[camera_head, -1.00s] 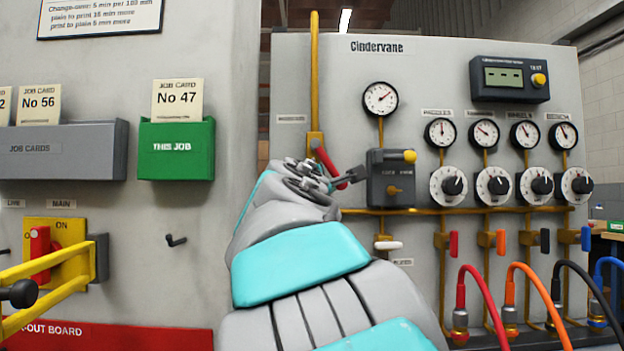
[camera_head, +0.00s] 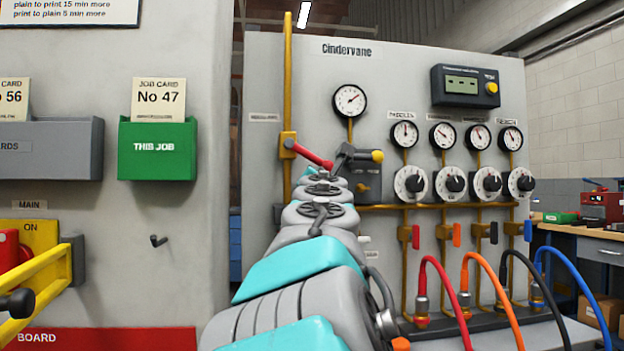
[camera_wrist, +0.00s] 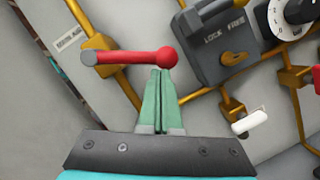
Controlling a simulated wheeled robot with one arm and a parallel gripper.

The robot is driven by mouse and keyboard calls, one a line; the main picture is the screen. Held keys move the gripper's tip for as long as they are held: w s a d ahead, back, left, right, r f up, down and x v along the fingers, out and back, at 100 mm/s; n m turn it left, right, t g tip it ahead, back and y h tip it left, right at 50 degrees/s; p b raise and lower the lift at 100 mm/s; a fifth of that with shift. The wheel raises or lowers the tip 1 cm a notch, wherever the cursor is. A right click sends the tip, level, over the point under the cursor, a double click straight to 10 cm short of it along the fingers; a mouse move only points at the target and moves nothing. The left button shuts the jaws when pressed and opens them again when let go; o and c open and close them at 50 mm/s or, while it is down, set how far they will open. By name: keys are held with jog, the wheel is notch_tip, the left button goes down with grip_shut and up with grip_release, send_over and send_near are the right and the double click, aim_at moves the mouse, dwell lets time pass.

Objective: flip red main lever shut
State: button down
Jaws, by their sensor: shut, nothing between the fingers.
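The red lever (camera_head: 309,154) sits on a yellow valve block on the upright yellow pipe. It slopes down to the right in the head view. In the wrist view the red lever (camera_wrist: 125,57) lies nearly level across the pipe, with its ball end at the right. My gripper (camera_wrist: 159,75) is shut and empty, its green fingertips just below the ball end. Whether they touch it I cannot tell. In the head view my arm hides the fingers.
A dark lock box (camera_head: 366,182) with a protruding handle stands just right of the lever; it also shows in the wrist view (camera_wrist: 222,45). A white-handled valve (camera_wrist: 249,122) is lower right. A yellow switch frame (camera_head: 40,262) juts out at left.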

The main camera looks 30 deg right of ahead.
aim_at(331, 164)
jog(key=shift+s+d+r+n+y, duration=0.15)
jog(key=shift+d+r+n, duration=0.15)
jog(key=shift+n, duration=0.3)
jog(key=shift+s+d+r+n+y, duration=0.15)
jog(key=shift+d+r+n, duration=0.1)
jog(key=shift+n, duration=0.35)
jog(key=shift+d+r, duration=0.25)
jog(key=shift+r, duration=0.25)
jog(key=shift+s+d+r+t, duration=0.15)
jog(key=shift+d+t, duration=0.1)
jog(key=shift+t, duration=0.15)
jog(key=shift+d+r+n+t+y, duration=0.2)
jog(key=shift+r+n+y, duration=0.25)
jog(key=shift+n, duration=0.5)
jog(key=shift+d+r+n+t+y, duration=0.15)
jog(key=shift+r+n+y, duration=0.3)
jog(key=shift+n, duration=0.5)
jog(key=shift+a+r, duration=0.15)
jog(key=shift+r, duration=0.05)
